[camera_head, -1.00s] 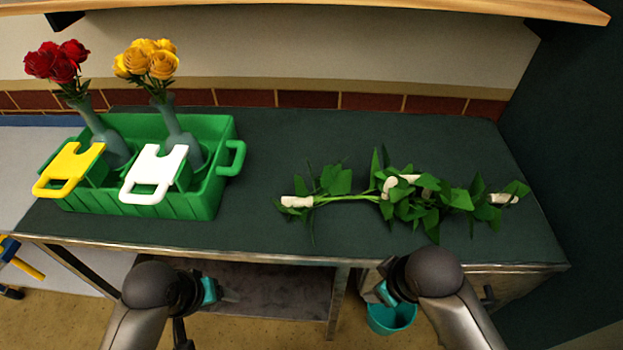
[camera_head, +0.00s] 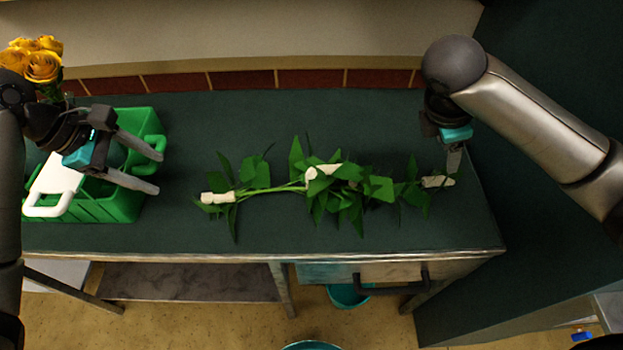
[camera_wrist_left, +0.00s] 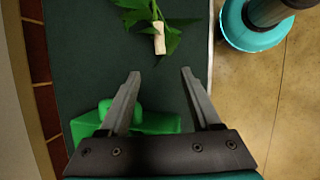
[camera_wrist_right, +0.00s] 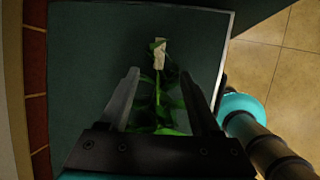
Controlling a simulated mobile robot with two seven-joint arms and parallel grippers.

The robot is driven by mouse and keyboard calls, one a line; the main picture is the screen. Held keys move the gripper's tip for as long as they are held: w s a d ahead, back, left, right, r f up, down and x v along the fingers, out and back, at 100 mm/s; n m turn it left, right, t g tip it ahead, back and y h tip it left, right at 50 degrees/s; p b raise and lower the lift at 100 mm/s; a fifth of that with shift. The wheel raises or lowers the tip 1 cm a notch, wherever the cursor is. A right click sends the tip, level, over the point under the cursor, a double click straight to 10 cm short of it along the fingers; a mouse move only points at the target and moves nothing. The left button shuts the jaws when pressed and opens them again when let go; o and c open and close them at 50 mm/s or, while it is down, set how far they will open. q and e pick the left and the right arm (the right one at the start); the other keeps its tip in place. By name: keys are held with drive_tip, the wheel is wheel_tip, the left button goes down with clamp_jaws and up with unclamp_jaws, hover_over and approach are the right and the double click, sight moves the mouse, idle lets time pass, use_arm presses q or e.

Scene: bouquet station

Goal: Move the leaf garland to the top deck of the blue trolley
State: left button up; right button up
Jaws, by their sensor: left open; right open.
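The leaf garland (camera_head: 340,188) lies on the dark green counter, with leafy green stems and white wrapped sections at its left end, middle and right end. My left gripper (camera_head: 158,172) is open and empty above the green crate, left of the garland. In the left wrist view the garland's white end (camera_wrist_left: 159,40) is ahead of the open fingers (camera_wrist_left: 160,85). My right gripper (camera_head: 453,158) is open just above the garland's right white end. In the right wrist view that white end (camera_wrist_right: 160,52) shows ahead of the fingers (camera_wrist_right: 162,85). The blue trolley cannot be made out.
The counter (camera_head: 290,125) is clear behind and in front of the garland. A teal bucket (camera_head: 347,295) is on the floor below.

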sight(206, 196)
use_arm(q)
drive_tip(key=shift+a+r, duration=0.1)
drive_tip(key=shift+a, duration=0.05)
use_arm(e)
drive_tip(key=shift+r, duration=0.1)
use_arm(q)
drive_tip(key=x, duration=1.5)
use_arm(e)
drive_tip(key=x, duration=1.5)
use_arm(q)
clamp_jaws()
use_arm(e)
clamp_jaws()
